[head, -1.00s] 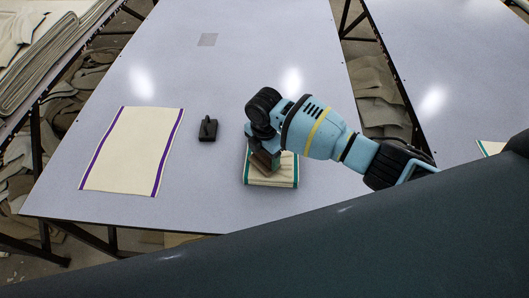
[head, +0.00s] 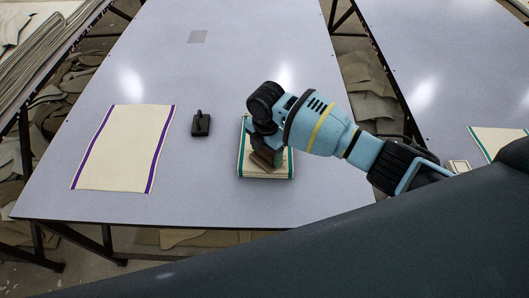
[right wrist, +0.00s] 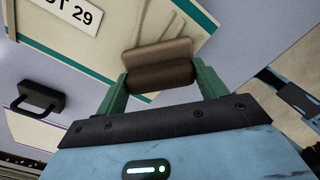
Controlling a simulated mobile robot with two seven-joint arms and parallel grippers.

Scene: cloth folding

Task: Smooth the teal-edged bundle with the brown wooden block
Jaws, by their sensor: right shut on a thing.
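The teal-edged bundle (head: 254,172) is a folded cream cloth lying flat near the front edge of the middle table; it also shows in the right wrist view (right wrist: 100,48). My right gripper (head: 268,150) is over the bundle and shut on the brown wooden block (head: 264,158). In the right wrist view the block (right wrist: 160,68) sits between the green fingers, over the cloth near its teal edge. I cannot tell whether the block touches the cloth. The arm hides part of the bundle. My left gripper is not in view.
A purple-edged cream cloth (head: 122,148) lies flat to the left. A black handled block (head: 201,124) stands between the two cloths. Another teal-edged cloth (head: 492,140) lies on the right table. A label card (right wrist: 72,12) lies on the bundle.

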